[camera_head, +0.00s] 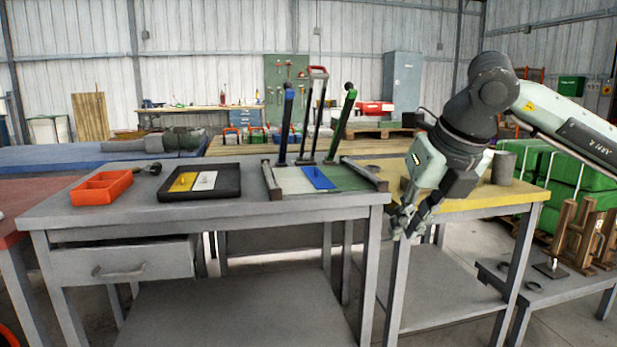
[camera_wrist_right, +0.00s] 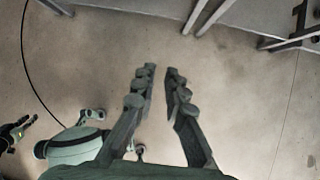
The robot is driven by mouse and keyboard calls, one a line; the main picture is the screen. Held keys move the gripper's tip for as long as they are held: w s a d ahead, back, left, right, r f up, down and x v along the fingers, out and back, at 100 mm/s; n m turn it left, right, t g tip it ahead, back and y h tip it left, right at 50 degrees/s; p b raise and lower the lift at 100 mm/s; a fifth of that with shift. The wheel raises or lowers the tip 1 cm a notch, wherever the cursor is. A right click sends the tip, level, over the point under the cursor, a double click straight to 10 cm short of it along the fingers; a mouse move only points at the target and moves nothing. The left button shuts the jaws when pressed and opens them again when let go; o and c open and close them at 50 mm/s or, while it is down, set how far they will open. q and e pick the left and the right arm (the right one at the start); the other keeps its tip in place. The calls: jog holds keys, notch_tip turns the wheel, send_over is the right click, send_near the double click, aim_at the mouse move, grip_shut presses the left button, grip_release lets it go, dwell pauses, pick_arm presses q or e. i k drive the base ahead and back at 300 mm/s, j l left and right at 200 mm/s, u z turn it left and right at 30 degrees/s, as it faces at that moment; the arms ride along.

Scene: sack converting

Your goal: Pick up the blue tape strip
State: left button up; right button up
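The blue tape strip (camera_head: 318,178) lies flat on a pale and green plate (camera_head: 345,179) between dark rails, near the right end of the grey table. My right gripper (camera_head: 403,231) hangs off the table's right end, right of the strip and lower than the tabletop. In the right wrist view, the right gripper's fingers (camera_wrist_right: 158,72) are apart with only floor between them, so it is open and empty. The strip is not in the wrist view. My left gripper is not visible.
Upright blue (camera_head: 287,124), red (camera_head: 314,110) and green (camera_head: 342,124) handled levers rise behind the strip. A black tray (camera_head: 228,194) with yellow and white pieces and an orange bin (camera_head: 101,187) stand left on the grey table (camera_head: 270,210). A yellow-topped table (camera_head: 480,193) stands right.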

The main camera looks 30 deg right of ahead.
aim_at(318, 179)
jog(key=i+l, duration=0.2)
jog(key=i, duration=0.2)
jog(key=i+l, duration=0.2)
jog(key=i, duration=0.25)
jog(key=i+l, duration=0.2)
jog(key=i, duration=0.2)
jog(key=i+l, duration=0.2)
jog(key=i, duration=0.25)
